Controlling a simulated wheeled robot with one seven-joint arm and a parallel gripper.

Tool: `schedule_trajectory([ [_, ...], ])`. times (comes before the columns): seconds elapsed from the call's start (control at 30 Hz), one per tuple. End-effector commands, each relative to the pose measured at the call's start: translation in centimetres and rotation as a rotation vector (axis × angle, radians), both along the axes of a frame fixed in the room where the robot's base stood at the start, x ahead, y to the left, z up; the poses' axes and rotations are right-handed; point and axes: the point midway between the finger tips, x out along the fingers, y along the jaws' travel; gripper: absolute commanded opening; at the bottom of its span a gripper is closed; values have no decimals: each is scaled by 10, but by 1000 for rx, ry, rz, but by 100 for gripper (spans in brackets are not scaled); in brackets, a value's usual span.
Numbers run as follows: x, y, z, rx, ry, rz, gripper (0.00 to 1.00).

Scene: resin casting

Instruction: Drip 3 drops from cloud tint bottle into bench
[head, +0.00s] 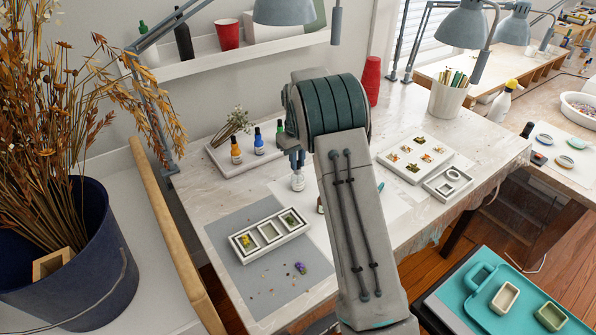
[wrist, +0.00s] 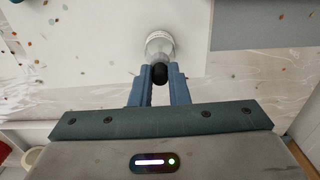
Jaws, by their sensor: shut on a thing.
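The cloud tint bottle (head: 298,181) is small and pale with a dark top. It looks upright in the head view, close over the white sheet on the bench (head: 218,197); whether it touches the sheet I cannot tell. In the wrist view its pale body (wrist: 160,45) shows beyond the black cap (wrist: 159,74). My gripper (head: 297,158) is shut on the bottle near its cap, and its two blue fingers (wrist: 159,75) flank the cap in the wrist view. My arm hides part of the bench to the right of the bottle.
Dropper bottles (head: 236,154) stand in a tray behind. A white three-compartment mould (head: 270,236) lies on the grey mat (head: 222,249) in front, beside scattered flakes and a purple flower (head: 300,268). A white tray of flowers (head: 415,157) lies right. Lamps overhang the back.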

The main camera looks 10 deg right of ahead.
Motion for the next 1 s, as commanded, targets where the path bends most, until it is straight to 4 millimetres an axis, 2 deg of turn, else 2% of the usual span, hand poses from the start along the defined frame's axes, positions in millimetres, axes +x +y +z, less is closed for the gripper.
schedule_trajectory([
  [1.0,0,0,13,0,0,0,9],
])
